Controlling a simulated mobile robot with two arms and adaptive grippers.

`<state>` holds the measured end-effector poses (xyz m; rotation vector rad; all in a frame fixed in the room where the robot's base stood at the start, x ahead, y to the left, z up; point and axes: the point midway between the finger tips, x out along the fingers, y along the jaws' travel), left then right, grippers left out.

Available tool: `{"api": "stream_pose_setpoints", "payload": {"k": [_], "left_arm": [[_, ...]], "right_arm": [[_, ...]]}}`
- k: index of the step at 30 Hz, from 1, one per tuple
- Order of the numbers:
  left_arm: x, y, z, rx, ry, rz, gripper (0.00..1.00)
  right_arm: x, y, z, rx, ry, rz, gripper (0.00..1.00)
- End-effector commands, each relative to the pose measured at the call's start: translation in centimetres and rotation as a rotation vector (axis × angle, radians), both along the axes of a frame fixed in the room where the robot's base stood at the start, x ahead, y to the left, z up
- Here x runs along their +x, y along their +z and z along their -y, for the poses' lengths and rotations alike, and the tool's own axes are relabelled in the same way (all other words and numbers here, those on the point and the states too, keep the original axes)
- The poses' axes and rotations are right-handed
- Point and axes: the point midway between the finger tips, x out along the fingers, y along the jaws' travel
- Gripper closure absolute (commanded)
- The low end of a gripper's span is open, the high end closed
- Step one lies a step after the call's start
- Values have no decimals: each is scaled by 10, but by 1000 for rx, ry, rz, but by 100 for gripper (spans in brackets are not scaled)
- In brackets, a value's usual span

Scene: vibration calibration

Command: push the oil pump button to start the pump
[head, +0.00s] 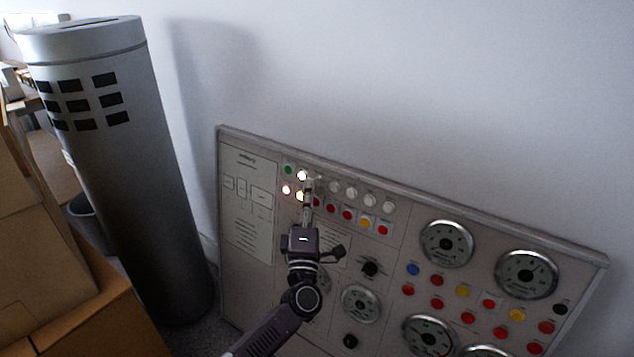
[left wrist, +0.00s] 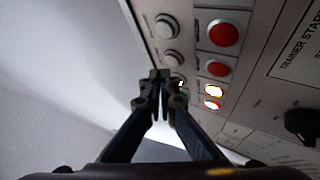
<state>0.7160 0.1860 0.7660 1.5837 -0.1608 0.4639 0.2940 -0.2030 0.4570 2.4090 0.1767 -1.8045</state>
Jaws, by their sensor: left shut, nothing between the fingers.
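A grey control panel (head: 400,205) with rows of buttons leans by the wall in the head view. Its upper rows hold a green button (head: 288,169), a lit white button (head: 301,175), pale buttons (head: 351,193), a lit yellow button (head: 300,196) and red buttons (head: 347,215). Labels are too small to read, so I cannot tell which is the oil pump button. My left gripper (head: 309,184) is shut and empty, its tips at the upper rows. In the left wrist view the closed tips (left wrist: 160,76) overlap the line of pale buttons (left wrist: 170,58); contact is unclear. My right gripper is not in view.
Gauges (head: 446,243), black knobs (head: 369,268) and more coloured buttons (head: 463,291) fill the panel's right and lower parts. A tall grey cylinder (head: 125,170) and cardboard boxes (head: 50,240) stand at left. The wall above the panel is clear.

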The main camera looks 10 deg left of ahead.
Motion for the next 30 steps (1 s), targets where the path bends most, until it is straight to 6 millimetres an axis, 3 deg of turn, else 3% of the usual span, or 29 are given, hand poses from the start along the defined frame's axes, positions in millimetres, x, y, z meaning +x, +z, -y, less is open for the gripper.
{"api": "stream_pose_setpoints", "payload": {"k": [25, 30], "left_arm": [[2, -1, 0, 0, 0, 0, 100], [5, -2, 2, 0, 0, 0, 100]], "right_arm": [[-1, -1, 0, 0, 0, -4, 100], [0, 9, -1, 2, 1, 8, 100]]}}
